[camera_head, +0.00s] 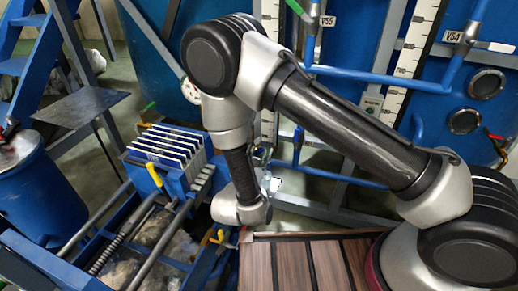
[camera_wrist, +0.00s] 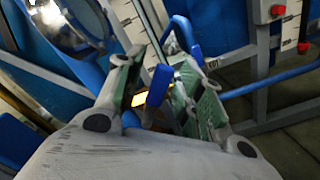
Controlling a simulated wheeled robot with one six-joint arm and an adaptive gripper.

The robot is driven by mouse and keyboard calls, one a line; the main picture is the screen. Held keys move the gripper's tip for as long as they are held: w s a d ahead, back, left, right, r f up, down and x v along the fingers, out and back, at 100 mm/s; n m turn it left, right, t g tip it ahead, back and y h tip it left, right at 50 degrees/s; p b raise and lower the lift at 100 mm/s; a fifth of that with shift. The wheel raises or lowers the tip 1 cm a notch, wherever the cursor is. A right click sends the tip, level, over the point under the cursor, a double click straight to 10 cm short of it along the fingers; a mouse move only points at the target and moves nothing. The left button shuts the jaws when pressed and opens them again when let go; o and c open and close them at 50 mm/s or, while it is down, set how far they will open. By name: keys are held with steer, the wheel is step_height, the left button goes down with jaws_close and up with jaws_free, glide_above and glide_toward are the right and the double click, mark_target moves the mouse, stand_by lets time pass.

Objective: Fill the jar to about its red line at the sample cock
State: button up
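In the wrist view my gripper (camera_wrist: 158,68) has its two fingers spread apart. A blue lever handle (camera_wrist: 158,87) shows between them, with clear space on both sides, and a yellow part (camera_wrist: 139,99) lies behind it. I cannot tell whether this lever belongs to the sample cock. In the head view my gripper (camera_head: 268,165) is small and partly hidden by my wrist, close to the blue pipework. No jar with a red line can be made out in either view.
Blue tanks and pipes with labelled valves stand behind my arm. A blue filter press (camera_head: 178,155) stands left of my wrist. A wood-slatted top (camera_head: 305,266) lies below, largely clear. A blue drum (camera_head: 38,195) is far left.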

jaws_close()
steer(key=n, duration=0.1)
steer(key=a+n, duration=0.1)
steer(key=r+n, duration=0.1)
steer(key=shift+w+a+n, duration=0.25)
steer(key=shift+n, duration=0.15)
steer(key=shift+w+a+r+n, duration=0.1)
steer(key=shift+a+n, duration=0.25)
steer(key=shift+n, duration=0.4)
steer(key=shift+w+a+n, duration=0.15)
steer(key=shift+a+n, duration=0.15)
steer(key=shift+n, duration=0.5)
steer(key=shift+w+a+r+n, duration=0.1)
steer(key=shift+a+n, duration=0.25)
steer(key=shift+n, duration=0.4)
jaws_free()
